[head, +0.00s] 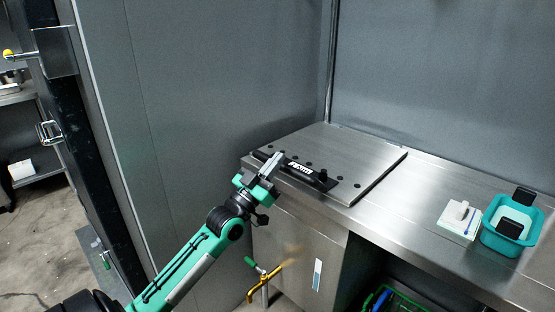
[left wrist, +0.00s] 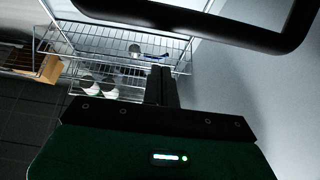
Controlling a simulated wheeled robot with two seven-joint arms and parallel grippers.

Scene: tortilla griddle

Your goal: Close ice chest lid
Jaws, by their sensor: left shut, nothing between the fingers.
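The ice chest lid (head: 350,155) is a flat steel panel at the back left end of the counter, lying level with the counter top as far as I can see. A black handle bar (head: 304,171) with white lettering runs along its front edge. My left gripper (head: 273,162) is shut and empty at the left end of this handle, overlapping it in the head view; I cannot tell whether they touch. In the left wrist view my shut fingers (left wrist: 161,84) point toward a dark bar (left wrist: 200,18) across the top. My right gripper is out of view.
A teal container (head: 512,226) and a white block-like item (head: 460,219) stand at the counter's right. A brass tap (head: 267,282) sticks out below the chest front. Grey walls stand close behind and left. A wire rack (left wrist: 110,50) shows in the left wrist view.

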